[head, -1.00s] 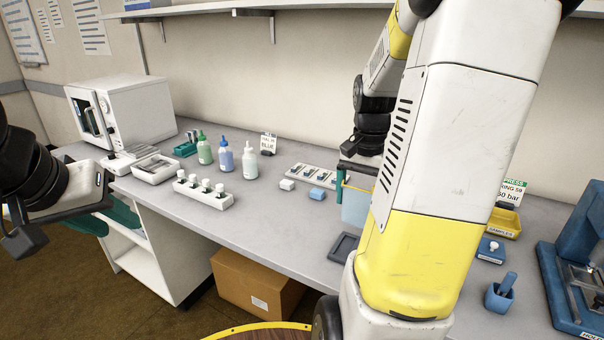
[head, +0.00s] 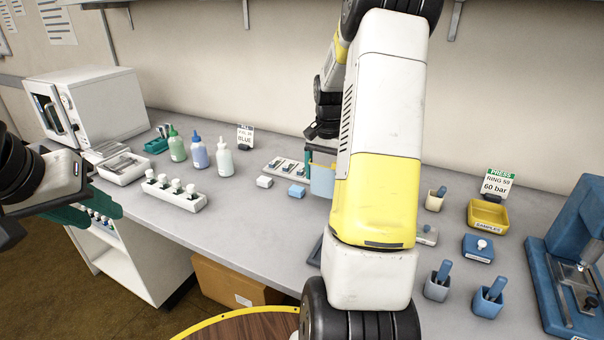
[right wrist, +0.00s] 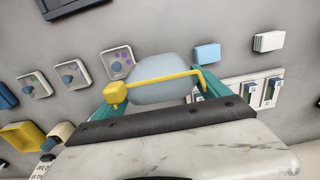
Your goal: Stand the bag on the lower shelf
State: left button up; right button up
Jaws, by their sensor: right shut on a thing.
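The bag (head: 322,181) is pale blue with a yellow edge. In the head view it hangs above the bench, partly hidden by my right arm. In the right wrist view the pale bag (right wrist: 165,86) lies between the teal fingers of my right gripper (right wrist: 157,92), with a yellow bar across it. My right gripper is shut on it. The white shelf unit (head: 128,272) stands under the bench's left end; its lower shelf is largely hidden. My left gripper (head: 82,212) is at the left, in front of this unit and away from the bag; its finger gap is unclear.
On the bench (head: 235,220) are a white oven-like box (head: 95,105), several bottles (head: 198,152), a white vial rack (head: 174,192), small cups (head: 490,300) and a blue press (head: 570,260). A cardboard box (head: 225,280) sits under the bench, right of the shelf unit.

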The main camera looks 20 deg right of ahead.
aim_at(323, 181)
jog(key=shift+w+d, duration=0.1)
jog(key=shift+w, duration=0.95)
jog(key=shift+f, duration=1.8)
jog(key=shift+f, duration=0.15)
jog(key=o, duration=1.2)
